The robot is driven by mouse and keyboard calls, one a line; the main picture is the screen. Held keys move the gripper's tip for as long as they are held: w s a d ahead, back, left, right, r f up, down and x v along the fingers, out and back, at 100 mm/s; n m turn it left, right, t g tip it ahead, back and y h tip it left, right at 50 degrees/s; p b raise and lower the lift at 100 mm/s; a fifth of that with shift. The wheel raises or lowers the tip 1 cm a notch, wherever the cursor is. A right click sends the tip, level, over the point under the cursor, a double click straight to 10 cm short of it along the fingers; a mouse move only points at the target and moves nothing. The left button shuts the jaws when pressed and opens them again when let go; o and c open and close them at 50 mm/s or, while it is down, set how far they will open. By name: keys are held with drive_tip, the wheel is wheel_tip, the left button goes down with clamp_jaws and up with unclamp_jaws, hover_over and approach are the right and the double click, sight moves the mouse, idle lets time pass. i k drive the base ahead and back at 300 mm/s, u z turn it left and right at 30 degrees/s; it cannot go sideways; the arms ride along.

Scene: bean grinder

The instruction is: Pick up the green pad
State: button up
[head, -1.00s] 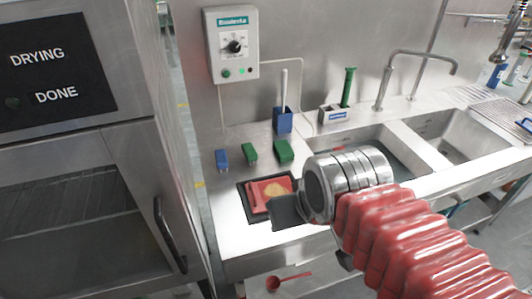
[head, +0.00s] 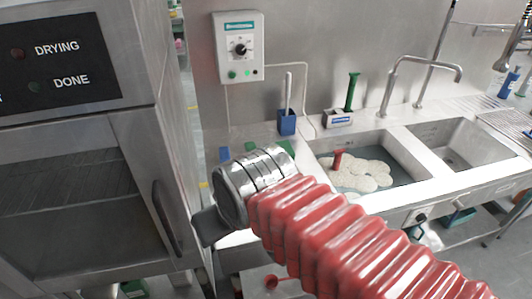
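Green shows just behind my wrist on the steel counter; this green pad (head: 287,147) is mostly hidden by the wrist. A second green piece (head: 250,146) peeks out to its left, also mostly covered. My gripper (head: 208,227) is at the counter's front left, in front of and left of the green pieces, and apart from them in the picture. Only a dark grey finger part shows, so I cannot tell whether it is open or shut, or whether it holds anything.
A blue piece (head: 224,154) lies left of the green ones. A blue holder (head: 287,123) with a white-handled tool stands behind. The sink (head: 405,180) at right holds foam and a red object (head: 338,160). A steel cabinet (head: 135,160) closely borders the left.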

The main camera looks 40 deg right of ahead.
sight(286, 145)
drive_tip(key=u, duration=0.55)
drive_tip(key=k, duration=0.95)
drive_tip(key=z, duration=1.2)
drive_tip(key=i, duration=1)
drive_tip(key=z, duration=0.05)
